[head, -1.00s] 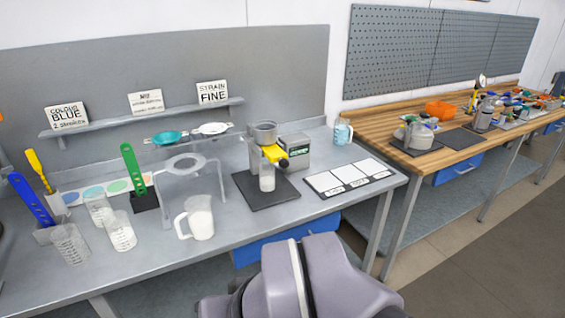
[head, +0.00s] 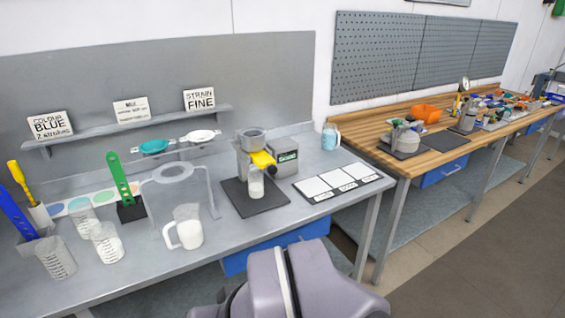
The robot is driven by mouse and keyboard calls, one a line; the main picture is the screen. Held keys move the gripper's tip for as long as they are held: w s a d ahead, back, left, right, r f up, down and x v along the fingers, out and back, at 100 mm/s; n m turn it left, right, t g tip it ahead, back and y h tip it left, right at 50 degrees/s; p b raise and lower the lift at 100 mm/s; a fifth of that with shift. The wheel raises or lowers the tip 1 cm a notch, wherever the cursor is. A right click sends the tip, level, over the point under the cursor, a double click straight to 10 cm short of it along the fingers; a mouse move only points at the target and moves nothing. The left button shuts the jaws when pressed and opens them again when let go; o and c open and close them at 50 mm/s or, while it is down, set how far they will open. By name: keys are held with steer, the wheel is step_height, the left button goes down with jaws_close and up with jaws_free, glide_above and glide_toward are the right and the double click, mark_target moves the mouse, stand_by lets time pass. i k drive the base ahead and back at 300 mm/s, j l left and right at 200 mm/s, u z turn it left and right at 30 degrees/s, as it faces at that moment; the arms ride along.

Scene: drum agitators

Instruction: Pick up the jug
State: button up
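A clear jug (head: 187,230) with a handle on its left side and white contents stands upright near the front edge of the grey bench (head: 150,268). It is in front of a clear stand (head: 180,173). A second, smaller jug-like vessel (head: 330,137) with light blue contents stands at the back right corner of the bench. My gripper is not in view. Only a grey-purple link of my arm shows at the bottom, in front of the bench.
Several clear measuring beakers (head: 105,241) stand left of the jug. A dispenser machine (head: 253,150) with a small bottle (head: 256,183) stands on a dark mat to the right. The bench top between jug and mat is clear. A wooden bench (head: 385,130) stands further right.

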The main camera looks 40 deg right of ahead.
mark_target(187, 221)
steer(key=i+l+u, duration=0.35)
steer(key=i+l, duration=0.9)
steer(key=l, duration=0.15)
